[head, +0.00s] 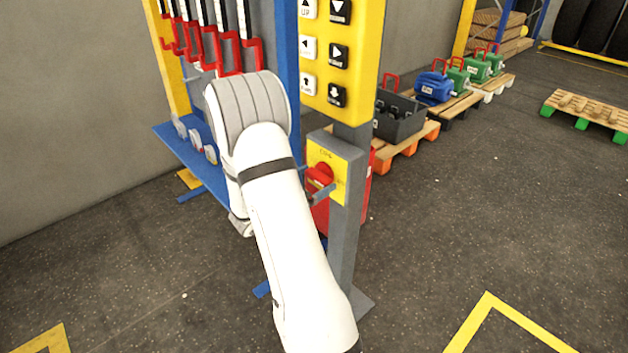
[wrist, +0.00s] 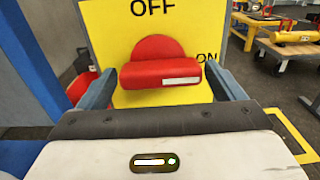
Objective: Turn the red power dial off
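The red power dial (wrist: 160,66) sits on a yellow plate (wrist: 112,22) with black OFF lettering above it and ON at its right. Its raised bar lies about level, with the white mark at the right end, towards ON. My gripper (wrist: 162,72) is open, with one grey finger beyond each end of the bar. A small gap seems to show on both sides; contact cannot be made out. In the head view the dial (head: 320,174) is on a grey box on a post, with my gripper (head: 318,188) in front of it, partly hidden by my arm.
A yellow button panel (head: 342,55) is above the dial on the same grey post (head: 347,240). A blue rack with red-handled tools (head: 240,62) stands at the left. Pallets with a dark crate (head: 398,118) and motors are behind.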

